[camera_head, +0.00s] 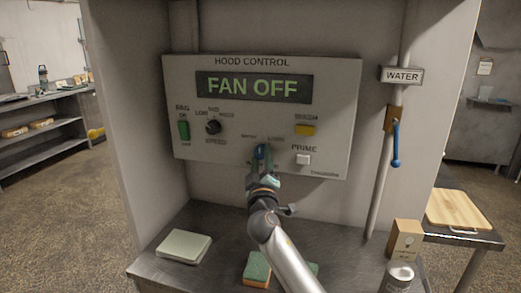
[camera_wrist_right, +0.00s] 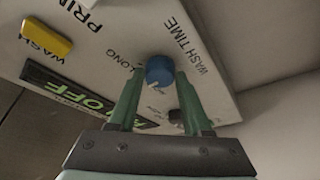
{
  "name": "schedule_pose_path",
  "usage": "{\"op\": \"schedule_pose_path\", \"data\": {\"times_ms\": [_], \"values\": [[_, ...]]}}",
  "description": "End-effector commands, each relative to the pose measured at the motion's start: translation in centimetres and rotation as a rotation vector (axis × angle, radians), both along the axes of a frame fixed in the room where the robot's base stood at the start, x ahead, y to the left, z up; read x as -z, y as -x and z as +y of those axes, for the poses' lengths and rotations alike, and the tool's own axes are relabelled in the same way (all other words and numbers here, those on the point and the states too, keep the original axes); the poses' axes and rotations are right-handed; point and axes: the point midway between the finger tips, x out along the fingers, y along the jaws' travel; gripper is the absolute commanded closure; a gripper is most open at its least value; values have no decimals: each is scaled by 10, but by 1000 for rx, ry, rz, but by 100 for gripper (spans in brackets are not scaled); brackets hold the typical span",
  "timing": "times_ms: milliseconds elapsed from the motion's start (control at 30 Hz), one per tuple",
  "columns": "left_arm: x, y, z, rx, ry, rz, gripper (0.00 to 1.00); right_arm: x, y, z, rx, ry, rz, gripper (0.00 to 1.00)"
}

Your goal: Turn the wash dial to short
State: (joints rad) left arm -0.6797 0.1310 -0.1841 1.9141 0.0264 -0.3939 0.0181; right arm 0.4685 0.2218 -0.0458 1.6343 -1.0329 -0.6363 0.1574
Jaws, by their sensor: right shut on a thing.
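The wash dial is a blue round knob (camera_head: 261,150) low on the grey hood control panel (camera_head: 225,150), between small labels, the right one reading LONG. It also shows in the right wrist view (camera_wrist_right: 159,70), beside the words LONG and WASH TIME. My right gripper (camera_head: 262,158) reaches up to the panel, its green fingers (camera_wrist_right: 158,85) on either side of the dial and shut on it. I cannot tell where the dial points. The dial's lower part is hidden by the gripper in the head view. My left gripper is out of view.
The panel's display (camera_head: 254,87) reads FAN OFF. Near the dial are a yellow wash button (camera_head: 305,130), a white PRIME button (camera_head: 303,159), a black speed knob (camera_head: 213,127) and a green switch (camera_head: 184,131). Sponges (camera_head: 257,268) lie on the counter below. A blue-handled water valve (camera_head: 396,145) stands right.

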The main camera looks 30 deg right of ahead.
Motion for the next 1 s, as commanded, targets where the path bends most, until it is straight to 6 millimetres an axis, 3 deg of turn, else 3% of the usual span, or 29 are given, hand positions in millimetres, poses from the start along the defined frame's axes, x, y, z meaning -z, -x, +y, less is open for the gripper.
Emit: {"op": "schedule_pose_path", "data": {"times_ms": [33, 200, 600, 1000], "values": [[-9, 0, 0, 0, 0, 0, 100, -6, 1, -1, 0, 32, 32, 100], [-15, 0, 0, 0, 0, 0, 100, -6, 1, -2, 1, 137, 154, 100], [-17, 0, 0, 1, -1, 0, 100, -8, 2, -2, 2, 358, 410, 100], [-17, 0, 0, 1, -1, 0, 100, -10, 2, -3, 3, 471, 544, 100]]}}
